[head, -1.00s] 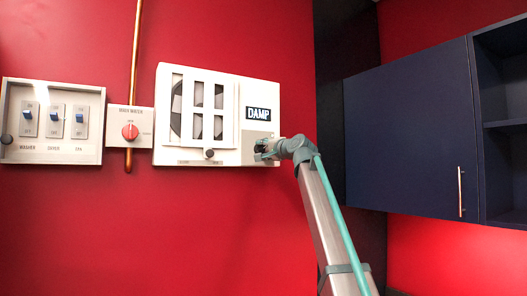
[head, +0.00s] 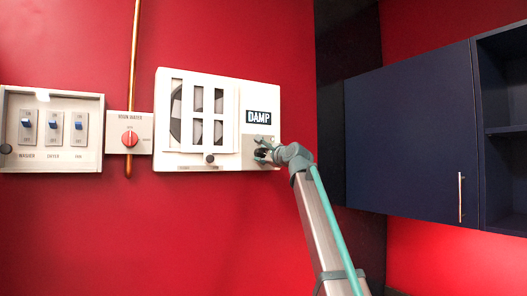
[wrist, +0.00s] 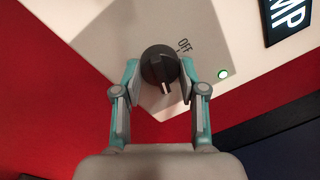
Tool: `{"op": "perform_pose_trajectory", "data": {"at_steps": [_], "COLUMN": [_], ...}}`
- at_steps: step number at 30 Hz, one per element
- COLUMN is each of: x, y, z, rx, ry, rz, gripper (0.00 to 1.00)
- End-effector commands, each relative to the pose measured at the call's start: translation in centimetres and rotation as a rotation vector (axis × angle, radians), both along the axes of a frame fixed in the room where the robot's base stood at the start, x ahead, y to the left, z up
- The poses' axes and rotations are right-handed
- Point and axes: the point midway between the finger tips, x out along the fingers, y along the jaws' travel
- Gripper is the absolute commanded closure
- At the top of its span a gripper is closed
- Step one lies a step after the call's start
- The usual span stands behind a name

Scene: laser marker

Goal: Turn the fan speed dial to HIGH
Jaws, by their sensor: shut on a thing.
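The fan speed dial (wrist: 157,63) is a round black knob with a white pointer line, on the lower right of the white fan unit (head: 172,75). In the wrist view, an OFF label (wrist: 183,44) is printed beside it, and its pointer faces down toward my gripper's palm. My gripper (wrist: 159,72) is shut on the dial, with one grey and teal finger on each side. In the head view, my gripper (head: 262,153) covers part of the dial. The other speed labels are hidden or unreadable.
A DAMP display (head: 262,117) is above the dial, and a small green light (wrist: 223,73) is near it. Left are a red knob (head: 130,139) on a box, a copper pipe (head: 134,60) and a switch panel (head: 52,98). A dark blue cabinet (head: 410,130) is to the right.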

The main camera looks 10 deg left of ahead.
Motion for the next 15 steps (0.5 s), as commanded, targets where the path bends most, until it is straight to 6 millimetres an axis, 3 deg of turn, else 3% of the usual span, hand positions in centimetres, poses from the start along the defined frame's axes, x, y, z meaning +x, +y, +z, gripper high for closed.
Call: {"op": "perform_pose_trajectory", "data": {"at_steps": [15], "x": [-0.05], "y": [0.07], "z": [-0.08], "rx": [0.169], "ry": [0.124], "rz": [0.000], "gripper": [0.94]}}
